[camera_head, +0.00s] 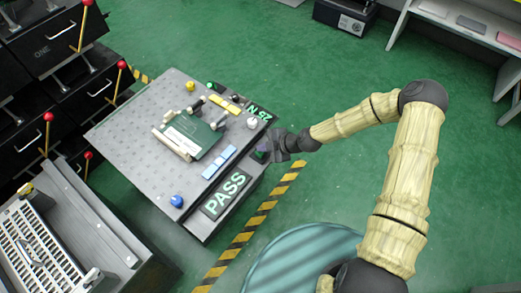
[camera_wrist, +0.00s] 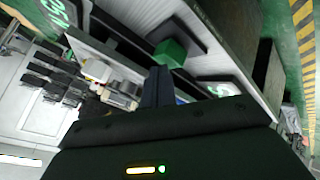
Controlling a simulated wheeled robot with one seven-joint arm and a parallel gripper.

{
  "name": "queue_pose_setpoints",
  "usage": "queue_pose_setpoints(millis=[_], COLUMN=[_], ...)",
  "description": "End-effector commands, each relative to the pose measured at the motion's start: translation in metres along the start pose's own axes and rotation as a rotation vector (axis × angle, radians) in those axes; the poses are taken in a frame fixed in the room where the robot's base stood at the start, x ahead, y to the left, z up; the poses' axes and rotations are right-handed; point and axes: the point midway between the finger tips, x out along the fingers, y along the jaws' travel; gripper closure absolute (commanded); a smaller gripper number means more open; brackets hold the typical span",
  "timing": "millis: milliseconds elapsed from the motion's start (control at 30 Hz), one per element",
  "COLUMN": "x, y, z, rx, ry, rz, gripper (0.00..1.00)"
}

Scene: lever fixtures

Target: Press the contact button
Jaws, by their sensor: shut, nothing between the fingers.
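A green block-shaped button (camera_wrist: 171,53) on a dark square base shows in the wrist view, just past my fingertips. In the head view a dark patch with a little green (camera_head: 260,154), seemingly this button, sits at the right edge of the grey test bench (camera_head: 150,105). My gripper (camera_wrist: 158,72) is shut and empty, its fingers pointing at the button's near edge. I cannot tell whether they touch it. In the head view my gripper (camera_head: 272,151) is beside the bench's right edge, partly covering the button area.
The bench carries a PASS panel (camera_head: 226,194), light blue blocks (camera_head: 219,162), a green board (camera_head: 193,135) and coloured knobs. Dark drawers with red-tipped levers (camera_head: 122,66) stand left. A slatted machine (camera_head: 38,245) is lower left.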

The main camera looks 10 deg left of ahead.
Motion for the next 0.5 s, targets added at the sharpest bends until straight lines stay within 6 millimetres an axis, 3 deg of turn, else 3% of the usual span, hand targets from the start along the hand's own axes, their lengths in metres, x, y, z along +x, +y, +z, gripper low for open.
queue_pose_setpoints(millis=[500], x=[-0.013], y=[0.009], z=[-0.009], rx=[0.000], ry=[0.000], rz=[-0.001], gripper=[1.00])
